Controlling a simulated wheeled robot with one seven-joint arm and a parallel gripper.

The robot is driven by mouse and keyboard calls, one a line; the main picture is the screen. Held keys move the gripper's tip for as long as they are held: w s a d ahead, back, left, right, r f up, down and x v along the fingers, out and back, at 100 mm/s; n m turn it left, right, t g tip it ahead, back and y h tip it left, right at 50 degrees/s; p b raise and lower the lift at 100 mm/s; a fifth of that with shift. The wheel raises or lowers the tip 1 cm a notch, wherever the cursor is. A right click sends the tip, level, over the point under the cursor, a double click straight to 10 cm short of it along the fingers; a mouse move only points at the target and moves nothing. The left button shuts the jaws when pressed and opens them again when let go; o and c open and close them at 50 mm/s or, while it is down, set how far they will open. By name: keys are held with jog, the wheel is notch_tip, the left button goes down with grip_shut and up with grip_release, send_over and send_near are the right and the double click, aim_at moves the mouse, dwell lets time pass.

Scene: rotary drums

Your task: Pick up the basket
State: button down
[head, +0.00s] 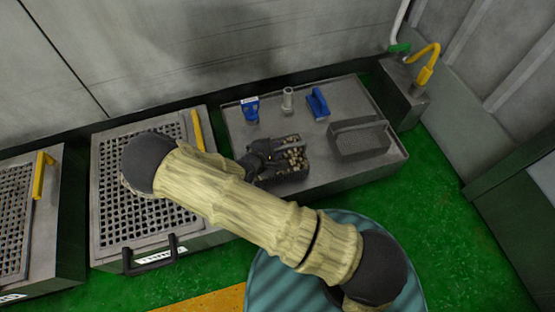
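A small dark basket (285,177) filled with brownish pieces sits on the grey work table, near its front edge. A grey bar, perhaps its handle, crosses above the pieces. A second basket (360,141), grey with a raised handle, stands to the right on the same table and looks empty. My gripper (268,154) is at the upper left side of the filled basket, close to it. The fingers are dark against dark, so I cannot tell whether they touch it or how far apart they are. My sleeved arm hides part of the table's left front.
On the grey table (335,172), a blue-and-white item (250,109), a grey cylinder (287,99) and a blue item (317,104) stand toward the back. Left are perforated-top units (115,225) with yellow handles. A yellow tap (425,75) stands right. Green floor is clear at right.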

jog(key=shift+r, duration=0.1)
dwell(0.4)
notch_tip(320, 180, up, 10)
jog(key=p, duration=0.6)
jog(key=d+r+m+p, duration=0.1)
jog(key=d+r+p, duration=0.3)
jog(key=r+p, duration=1)
jog(key=s+d+r+m+g+h+p, duration=0.1)
jog(key=d+r+p, duration=0.3)
jog(key=r+p, duration=1.1)
jog(key=s+d+r+m+g+h+p, duration=0.1)
jog(key=d+r+p, duration=0.4)
jog(key=r+p, duration=0.9)
jog(key=p, duration=0.7)
jog(key=shift+r+p, duration=0.2)
jog(key=shift+p, duration=0.2)
jog(key=shift+d, duration=0.1)
